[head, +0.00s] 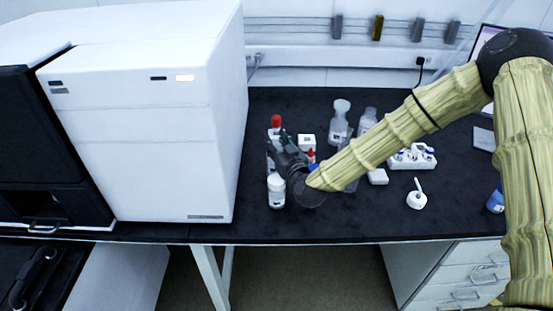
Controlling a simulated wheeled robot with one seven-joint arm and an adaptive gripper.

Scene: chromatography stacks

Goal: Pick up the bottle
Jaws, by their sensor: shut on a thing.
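A bottle with a red cap (276,121) stands upright at the left of the bench, close to the large white instrument. My gripper (281,143) reaches it from the lower right, its dark fingers shut at the bottle's upper part. The fingers and wrist hide much of the bottle's body. I cannot tell whether its base touches the bench. A small bottle with a white cap (276,191) stands just in front, beside my gripper.
A white instrument (155,120) walls off the left. Close by are a small white box (307,141), clear bottles (340,118), a white vial rack (412,157) and a small white pot (416,200). The bench's front right is mostly clear.

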